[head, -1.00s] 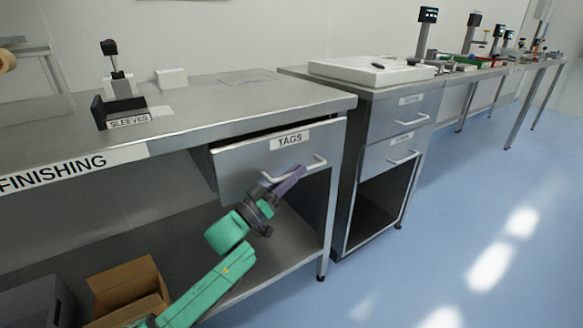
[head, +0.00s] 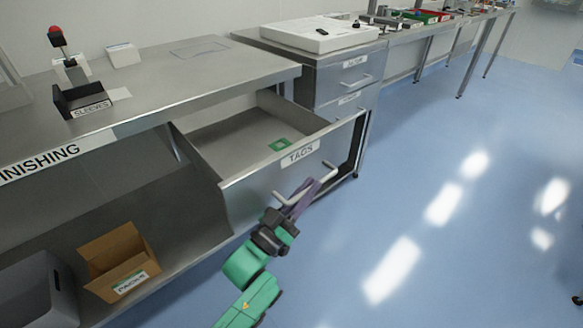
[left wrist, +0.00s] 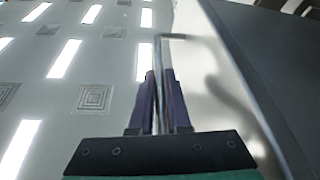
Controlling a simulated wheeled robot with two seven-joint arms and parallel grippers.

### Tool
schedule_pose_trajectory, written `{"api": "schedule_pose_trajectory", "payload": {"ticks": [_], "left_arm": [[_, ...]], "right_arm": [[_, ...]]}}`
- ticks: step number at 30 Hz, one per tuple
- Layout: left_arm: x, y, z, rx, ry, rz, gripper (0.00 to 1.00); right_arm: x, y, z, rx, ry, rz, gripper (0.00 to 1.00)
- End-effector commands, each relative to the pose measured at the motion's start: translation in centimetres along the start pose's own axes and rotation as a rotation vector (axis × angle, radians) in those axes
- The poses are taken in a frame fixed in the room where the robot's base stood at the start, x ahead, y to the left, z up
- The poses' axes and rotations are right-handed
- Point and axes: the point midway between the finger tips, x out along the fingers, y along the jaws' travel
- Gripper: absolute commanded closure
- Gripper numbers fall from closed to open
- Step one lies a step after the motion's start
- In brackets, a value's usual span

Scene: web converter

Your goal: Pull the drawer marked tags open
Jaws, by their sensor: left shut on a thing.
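The drawer marked TAGS (head: 272,186) stands well out from under the steel bench in the head view. Its inside shows, with a small green item (head: 280,145) on its floor near the front. My left gripper (head: 308,190) is shut on the drawer's bar handle (head: 327,170), below the TAGS label. In the left wrist view the handle (left wrist: 158,60) runs between the two purple fingers of the gripper (left wrist: 159,100), beside the drawer front (left wrist: 207,75). My right gripper is not in view.
The bench top (head: 215,72) holds a black SLEEVES holder (head: 82,101). A cardboard box (head: 118,262) and a grey bin (head: 38,290) sit on the lower shelf. A second cabinet (head: 345,75) stands behind the drawer.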

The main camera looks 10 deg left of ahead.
Motion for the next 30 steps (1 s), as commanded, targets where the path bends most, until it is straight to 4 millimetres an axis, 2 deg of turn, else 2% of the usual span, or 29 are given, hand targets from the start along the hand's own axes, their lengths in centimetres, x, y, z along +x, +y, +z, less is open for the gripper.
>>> {"api": "schedule_pose_trajectory", "payload": {"ticks": [3, 7, 21, 22, 23, 24, 30], "left_arm": [[-0.1, 1.6, 0.1, -0.004, 0.000, -0.001, 1.00], [-0.2, 2.6, 0.4, -0.001, 0.001, 0.000, 1.00], [-0.3, 3.0, 0.6, 0.000, 0.001, 0.000, 1.00], [-0.3, 3.0, 0.6, 0.000, 0.001, 0.000, 0.74], [-0.3, 3.0, 0.6, 0.000, 0.001, 0.000, 0.62], [-0.3, 3.0, 0.6, 0.000, 0.001, 0.000, 0.55], [-0.3, 3.0, 0.6, 0.000, 0.001, 0.000, 0.55]], "right_arm": [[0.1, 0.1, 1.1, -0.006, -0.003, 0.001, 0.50], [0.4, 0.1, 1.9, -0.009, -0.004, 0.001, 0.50], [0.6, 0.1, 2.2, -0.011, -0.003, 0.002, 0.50], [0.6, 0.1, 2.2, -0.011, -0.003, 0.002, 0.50], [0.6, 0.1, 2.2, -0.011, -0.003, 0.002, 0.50], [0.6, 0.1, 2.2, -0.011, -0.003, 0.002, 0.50], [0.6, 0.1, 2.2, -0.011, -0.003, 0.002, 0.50]]}}
